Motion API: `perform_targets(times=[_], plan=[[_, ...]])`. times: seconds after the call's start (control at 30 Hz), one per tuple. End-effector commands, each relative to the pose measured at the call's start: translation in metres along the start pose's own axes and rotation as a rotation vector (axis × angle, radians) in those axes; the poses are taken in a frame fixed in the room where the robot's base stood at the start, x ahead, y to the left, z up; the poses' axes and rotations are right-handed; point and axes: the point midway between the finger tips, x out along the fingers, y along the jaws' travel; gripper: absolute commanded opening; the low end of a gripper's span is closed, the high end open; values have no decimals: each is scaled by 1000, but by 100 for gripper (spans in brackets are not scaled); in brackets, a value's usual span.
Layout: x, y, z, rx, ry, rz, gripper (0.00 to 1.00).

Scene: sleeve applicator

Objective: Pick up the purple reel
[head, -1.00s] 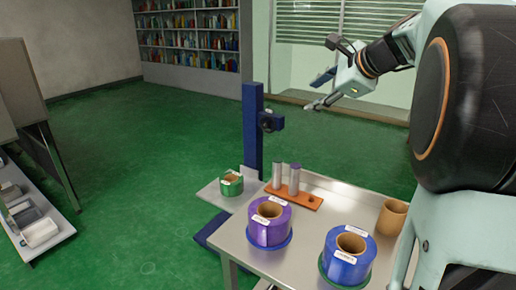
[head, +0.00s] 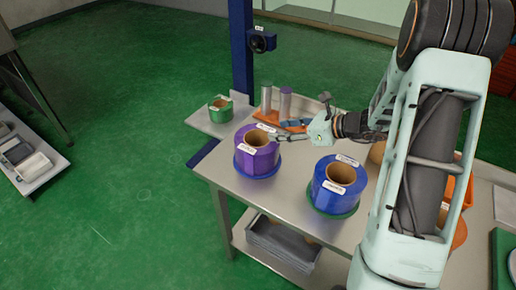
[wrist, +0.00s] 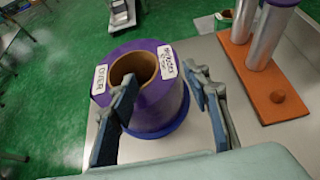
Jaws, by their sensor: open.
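The purple reel (head: 257,158) stands upright on a blue round base at the table's left corner. It has a brown cardboard core and white labels. In the wrist view the reel (wrist: 160,112) lies ahead of my gripper. My gripper (head: 282,134) is open and empty at the reel's right side in the head view. In the wrist view its left finger overlaps the reel's near side and core opening, and its right finger is beside the reel's right edge. I cannot tell whether either finger touches it.
A blue reel (head: 339,187) on a green base stands right of the purple one. Behind are a green reel (head: 221,109) on a side plate and an orange holder (wrist: 270,90) with metal cylinders. A dark blue post (head: 241,55) rises behind the table.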

Motion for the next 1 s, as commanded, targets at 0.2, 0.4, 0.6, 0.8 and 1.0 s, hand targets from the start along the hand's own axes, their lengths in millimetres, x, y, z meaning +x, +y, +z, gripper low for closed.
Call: perform_targets(times=[0.2, 0.4, 0.6, 0.8, 1.0], plan=[[14, -2, 1, -2, 0, 0, 44], [43, -5, 1, -2, 1, 3, 44], [57, -7, 1, -1, 1, -2, 44], [57, -7, 1, -1, 1, -2, 37], [56, -7, 0, -1, 2, -3, 15]])
